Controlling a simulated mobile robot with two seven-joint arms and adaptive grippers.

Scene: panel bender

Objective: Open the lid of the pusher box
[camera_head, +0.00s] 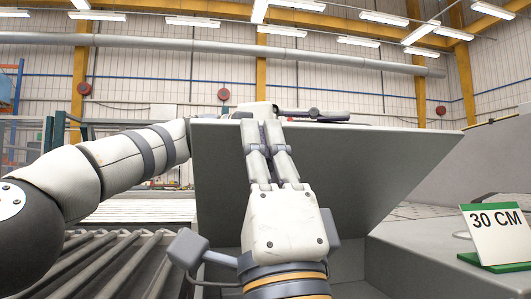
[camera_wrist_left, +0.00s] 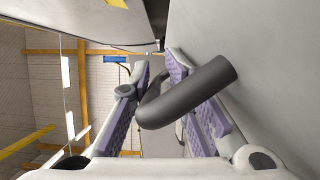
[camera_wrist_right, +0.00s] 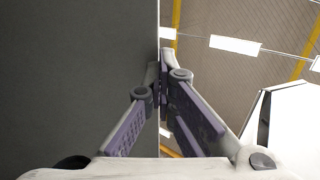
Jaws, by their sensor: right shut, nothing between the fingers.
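The lid (camera_head: 370,165) of the pusher box is a large grey panel standing raised and tilted in the head view. My left arm comes in from the left and passes behind the lid. My left gripper (camera_head: 318,115) shows only partly above its top edge. In the left wrist view, the fingers of my left gripper (camera_wrist_left: 158,62) stand apart around a dark curved handle (camera_wrist_left: 190,95) beside the grey panel. My right gripper (camera_head: 262,125) points up in front of the lid's inner face, shut and empty. In the right wrist view its fingertips (camera_wrist_right: 162,75) meet near the panel's edge (camera_wrist_right: 150,40).
A green and white "30 CM" sign (camera_head: 497,232) stands on the grey surface at the right. A roller conveyor (camera_head: 100,262) runs at the lower left. A sloped grey panel (camera_head: 470,165) rises at the far right.

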